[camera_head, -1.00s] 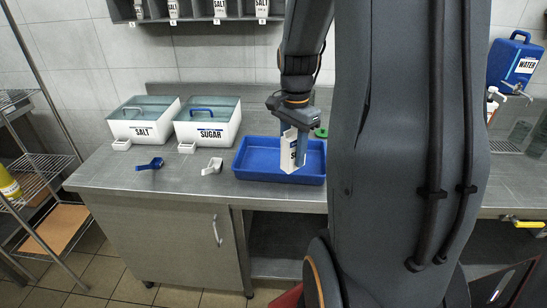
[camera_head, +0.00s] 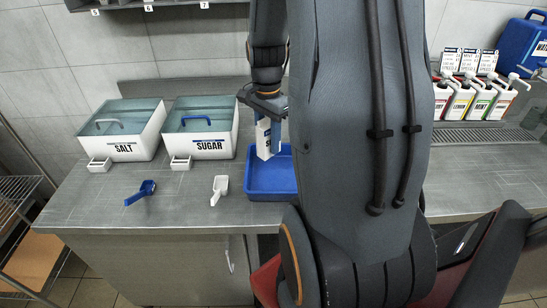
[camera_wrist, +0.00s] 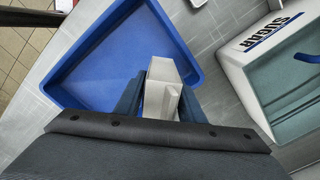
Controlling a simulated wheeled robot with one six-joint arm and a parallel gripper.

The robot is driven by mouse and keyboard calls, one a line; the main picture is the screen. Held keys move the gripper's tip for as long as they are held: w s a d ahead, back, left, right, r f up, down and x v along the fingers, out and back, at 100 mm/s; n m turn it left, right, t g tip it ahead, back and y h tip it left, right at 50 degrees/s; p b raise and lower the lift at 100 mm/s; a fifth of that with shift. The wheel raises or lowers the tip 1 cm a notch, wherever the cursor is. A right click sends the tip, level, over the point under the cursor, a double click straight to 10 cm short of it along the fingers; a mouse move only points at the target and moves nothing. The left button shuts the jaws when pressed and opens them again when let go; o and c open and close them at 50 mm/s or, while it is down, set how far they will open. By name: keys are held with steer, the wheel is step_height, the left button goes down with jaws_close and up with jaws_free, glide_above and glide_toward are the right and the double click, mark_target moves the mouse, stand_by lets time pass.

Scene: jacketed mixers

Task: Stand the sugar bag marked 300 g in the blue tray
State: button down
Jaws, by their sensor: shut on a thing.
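My gripper (camera_head: 268,132) is shut on a white bag (camera_head: 263,136), which hangs upright between the fingers over the blue tray (camera_head: 262,190). Part of the bag's dark label shows, but no weight can be read. In the wrist view the pale bag (camera_wrist: 163,72) sits between the two fingers, with its far end over the tray's (camera_wrist: 95,62) inside near the rim. Whether the bag touches the tray floor cannot be told. My arm hides the tray's right part in the head view. The visible tray floor is empty.
A sugar bin (camera_head: 207,145) and a salt bin (camera_head: 122,150) stand left of the tray. A white scoop (camera_head: 219,188) and a blue scoop (camera_head: 141,192) lie in front of them. Several pump bottles (camera_head: 462,98) and a blue water container (camera_head: 523,52) stand right.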

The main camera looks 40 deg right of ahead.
mark_target(267, 124)
steer(key=shift+f+p, duration=0.5)
steer(key=shift+f, duration=2.55)
steer(key=c, duration=1.2)
jaws_free()
steer(key=shift+f, duration=0.1)
step_height(267, 124, up, 12)
steer(key=shift+b, duration=1.1)
steer(key=s+a+f+n, duration=0.1)
steer(key=s+a+n, duration=0.1)
steer(key=a+n, duration=0.3)
steer(key=s+a+f+n, duration=0.1)
steer(key=s+a+n, duration=0.1)
steer(key=a+n, duration=0.4)
steer(key=s+a+f+n+t, duration=0.1)
steer(key=s+a+f+n, duration=0.1)
steer(key=a+n, duration=0.3)
steer(key=shift+s+a+n, duration=0.15)
steer(key=shift+a+n, duration=0.05)
steer(key=shift+a, duration=0.9)
steer(key=shift+s+a+n, duration=0.15)
steer(key=shift+a+n, duration=0.05)
steer(key=shift+a, duration=0.9)
